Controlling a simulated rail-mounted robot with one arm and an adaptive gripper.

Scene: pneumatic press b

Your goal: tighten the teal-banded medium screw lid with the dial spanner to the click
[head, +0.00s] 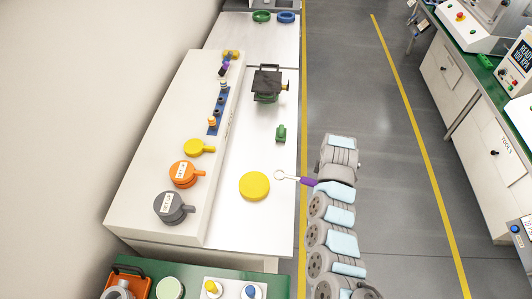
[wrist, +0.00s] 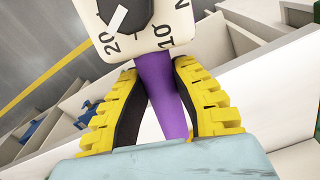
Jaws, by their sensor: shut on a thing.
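My gripper (wrist: 160,95) is shut on the purple handle of the dial spanner (wrist: 168,85). Its two yellow-and-black fingers press the handle from both sides. I cannot make out a teal-banded medium lid in either view.
Yellow, orange (head: 186,174) and grey (head: 173,207) handled discs sit on the raised ledge. Open floor lies right of the bench.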

